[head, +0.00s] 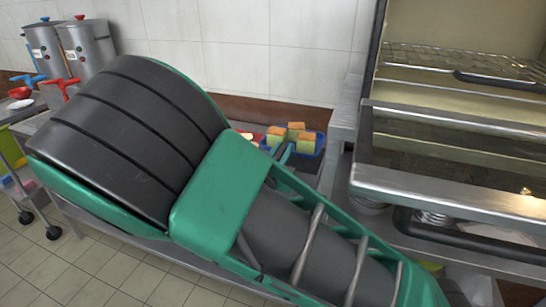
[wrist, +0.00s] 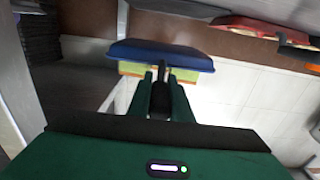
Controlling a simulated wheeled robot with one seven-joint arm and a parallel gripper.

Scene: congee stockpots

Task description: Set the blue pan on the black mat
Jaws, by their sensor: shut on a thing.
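The blue pan (head: 321,146) shows past my arm in the head view, with several yellow-orange and green sponge-like blocks in it. Its blue side (wrist: 150,50) also shows in the wrist view, where the picture is turned over and a yellow-green block edge shows below the pan. My gripper (wrist: 163,66) is shut on the near edge of the pan. My arm hides part of the pan and much of the counter in the head view.
Steel stockpots (head: 88,44) with coloured taps stand at the back left. An open oven-like unit (head: 450,185) with a wire rack stands close on the right. A red item (wrist: 262,27) lies near the pan. The tiled wall (head: 265,45) is behind.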

